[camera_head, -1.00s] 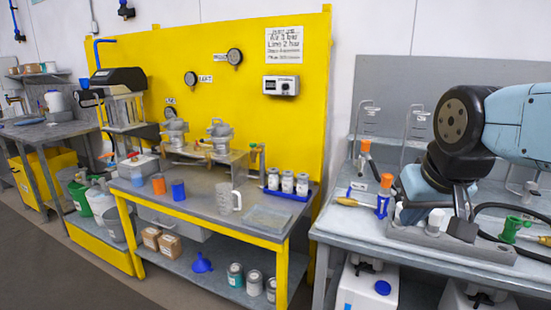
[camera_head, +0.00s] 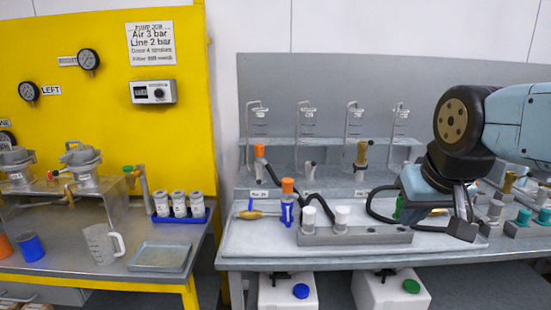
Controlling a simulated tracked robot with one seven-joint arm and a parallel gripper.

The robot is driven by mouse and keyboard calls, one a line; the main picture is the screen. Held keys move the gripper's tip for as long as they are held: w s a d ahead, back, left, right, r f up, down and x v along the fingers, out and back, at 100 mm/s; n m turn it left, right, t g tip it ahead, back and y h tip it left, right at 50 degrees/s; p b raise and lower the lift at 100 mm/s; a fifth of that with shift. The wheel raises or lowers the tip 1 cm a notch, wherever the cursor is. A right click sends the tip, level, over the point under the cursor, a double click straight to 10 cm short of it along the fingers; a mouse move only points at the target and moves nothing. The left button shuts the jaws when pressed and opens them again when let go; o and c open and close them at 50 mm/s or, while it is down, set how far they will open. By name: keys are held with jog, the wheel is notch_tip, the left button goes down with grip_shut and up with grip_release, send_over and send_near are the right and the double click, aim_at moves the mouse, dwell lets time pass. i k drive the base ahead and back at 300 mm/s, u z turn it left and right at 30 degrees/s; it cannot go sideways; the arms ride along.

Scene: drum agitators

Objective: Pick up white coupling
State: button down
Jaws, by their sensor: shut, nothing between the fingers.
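Two short white cylindrical pieces, which look like white couplings, stand upright in a grey block (camera_head: 372,236) on the right bench. One white piece (camera_head: 309,217) is at the block's left end, and the other white piece (camera_head: 342,215) is just right of it. My gripper (camera_head: 463,229) is to the right of both, near the block's right end, and points down. It is shut and empty, apart from the white pieces. My arm hides part of the bench behind it.
A blue fitting with an orange top (camera_head: 288,203) stands left of the block. Black hoses (camera_head: 380,212) curve behind it. Teal-topped fittings (camera_head: 523,217) stand at the far right. A grey tray (camera_head: 159,257) and a clear jug (camera_head: 101,243) are on the yellow bench.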

aim_at(309, 212)
jog(key=u, duration=0.15)
jog(key=k, duration=0.45)
jog(key=z, duration=0.4)
jog(key=i, duration=1.45)
jog(key=u, duration=0.25)
